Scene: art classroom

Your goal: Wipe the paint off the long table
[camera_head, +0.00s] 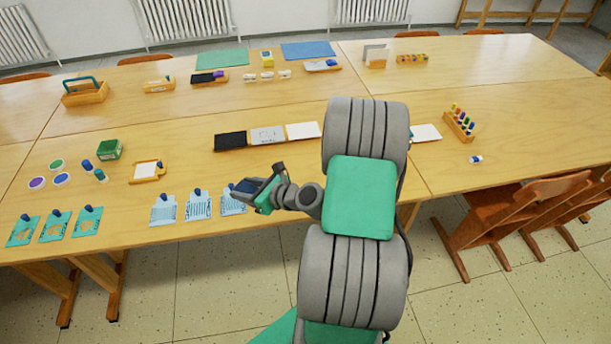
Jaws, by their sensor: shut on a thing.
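The long table (290,85) is pale wood and runs across the view, built of several joined tops. My gripper (252,192) is low over its front edge, left of my arm, and shut on a small dark-blue thing (243,186). I cannot tell what that thing is or whether it touches the table. A white-and-blue printed card (231,206) lies directly under or beside my gripper and is partly covered. No paint smear stands out clearly on the bare wood. My arm hides a strip of the table in the middle.
More printed cards (164,212) and teal cards (54,227) line the front edge. Round coloured discs (61,179), a green box (109,150) and a small tray (147,173) lie left. Dark and white panels (267,134) lie behind. A bottle rack (459,122) and chairs (514,206) are right.

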